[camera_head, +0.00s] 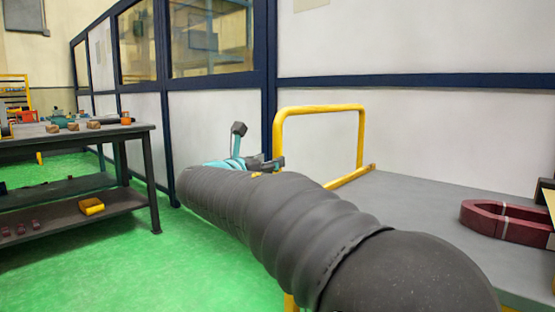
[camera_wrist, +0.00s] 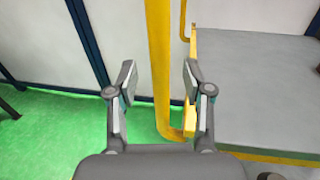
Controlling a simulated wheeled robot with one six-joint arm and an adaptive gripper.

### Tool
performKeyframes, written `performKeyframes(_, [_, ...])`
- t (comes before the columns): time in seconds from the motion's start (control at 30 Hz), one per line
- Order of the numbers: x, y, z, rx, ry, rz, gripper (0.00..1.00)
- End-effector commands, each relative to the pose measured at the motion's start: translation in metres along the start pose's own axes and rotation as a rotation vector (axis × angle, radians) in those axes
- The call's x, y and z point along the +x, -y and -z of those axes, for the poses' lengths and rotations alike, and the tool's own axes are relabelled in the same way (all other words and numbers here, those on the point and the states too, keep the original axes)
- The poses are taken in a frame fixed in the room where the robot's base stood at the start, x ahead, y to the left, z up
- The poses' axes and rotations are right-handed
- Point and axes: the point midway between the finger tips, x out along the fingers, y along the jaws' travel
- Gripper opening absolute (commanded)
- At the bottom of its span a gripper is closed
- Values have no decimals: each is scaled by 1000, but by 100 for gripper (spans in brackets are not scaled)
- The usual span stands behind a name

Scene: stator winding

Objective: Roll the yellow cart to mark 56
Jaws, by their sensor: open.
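The yellow cart has a grey deck (camera_head: 425,190) and a tubular yellow handle (camera_head: 320,109) at its left end, close to the wall. In the wrist view, an upright yellow handle post (camera_wrist: 159,45) shows between my gripper's fingertips (camera_wrist: 159,80), with a gap on each side. I cannot tell whether the post is within finger reach or farther back. My gripper is open and empty. In the head view, my dark arm hides part of the handle and the near deck, and only part of my gripper (camera_head: 240,150) shows. No floor mark with 56 is readable.
A dark red U-shaped part (camera_head: 505,221) lies on the cart deck. A workbench (camera_head: 75,141) with small parts and a yellow bin (camera_head: 91,206) on its lower shelf stands at the left. White wall panels (camera_head: 400,135) run behind the cart. Green floor (camera_head: 140,255) is clear between bench and cart.

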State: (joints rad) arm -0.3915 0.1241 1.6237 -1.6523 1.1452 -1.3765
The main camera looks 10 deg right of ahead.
Motion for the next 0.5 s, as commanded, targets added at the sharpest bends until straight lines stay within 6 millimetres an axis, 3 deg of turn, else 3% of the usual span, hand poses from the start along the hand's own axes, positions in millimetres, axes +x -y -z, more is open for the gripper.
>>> performKeyframes(0.2, [33, 0, 0, -1, 0, 2, 50])
performKeyframes(0.5, [48, 0, 0, 0, 0, 0, 50])
